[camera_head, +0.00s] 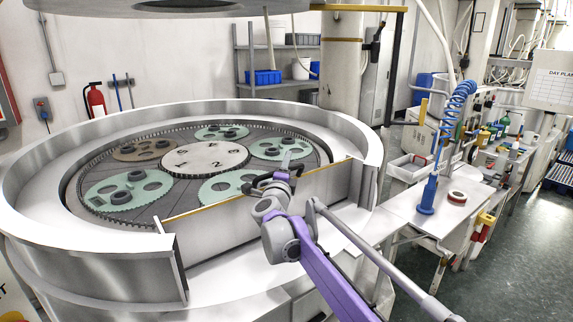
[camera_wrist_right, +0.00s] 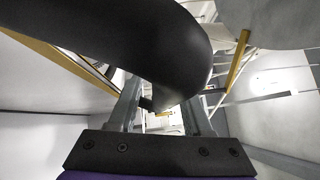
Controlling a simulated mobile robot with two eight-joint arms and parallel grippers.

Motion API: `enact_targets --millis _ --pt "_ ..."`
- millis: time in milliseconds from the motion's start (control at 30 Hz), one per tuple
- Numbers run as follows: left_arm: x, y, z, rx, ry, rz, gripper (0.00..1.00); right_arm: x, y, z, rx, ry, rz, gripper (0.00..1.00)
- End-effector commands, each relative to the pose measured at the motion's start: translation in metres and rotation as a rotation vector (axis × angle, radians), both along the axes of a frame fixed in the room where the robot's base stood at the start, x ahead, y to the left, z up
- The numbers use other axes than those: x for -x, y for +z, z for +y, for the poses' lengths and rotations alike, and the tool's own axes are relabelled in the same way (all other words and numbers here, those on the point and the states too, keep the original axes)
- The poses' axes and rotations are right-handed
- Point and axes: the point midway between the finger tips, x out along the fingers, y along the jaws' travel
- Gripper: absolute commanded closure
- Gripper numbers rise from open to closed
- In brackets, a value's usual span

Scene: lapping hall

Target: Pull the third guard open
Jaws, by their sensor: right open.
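The guard panel (camera_head: 225,222) with a yellow top edge closes the front of the round steel lapping machine; no label shows which guard it is. My right gripper (camera_head: 281,174) is at the panel's top edge, right of its middle. It is open. In the right wrist view a thick black curved bar (camera_wrist_right: 125,35) crosses close to the camera, in front of the fingers (camera_wrist_right: 165,110). I cannot tell whether it lies between them or touches them. A yellow-edged panel (camera_wrist_right: 60,62) runs along the left there. My left gripper is not in view.
Green toothed discs and one brown disc (camera_head: 141,150) lie around a pale centre plate (camera_head: 205,158) inside the steel rim (camera_head: 50,160). A white bench (camera_head: 408,208) with a blue coiled-hose tool (camera_head: 428,195) stands to the right.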

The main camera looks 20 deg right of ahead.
Motion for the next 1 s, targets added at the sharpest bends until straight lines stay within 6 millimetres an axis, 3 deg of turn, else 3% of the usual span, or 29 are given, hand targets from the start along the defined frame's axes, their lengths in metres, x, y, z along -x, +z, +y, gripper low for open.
enact_targets --millis 200,467,1000 --pt "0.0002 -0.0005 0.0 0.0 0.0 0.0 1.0 0.0 -0.0005 -0.0001 0.0 0.0 0.0 0.52" --pt "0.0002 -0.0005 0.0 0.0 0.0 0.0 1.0 0.0002 -0.0004 -0.0001 0.0 0.0 0.0 0.99" --pt "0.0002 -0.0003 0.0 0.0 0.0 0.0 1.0 0.0002 -0.0004 -0.0001 0.0 0.0 0.0 1.0"
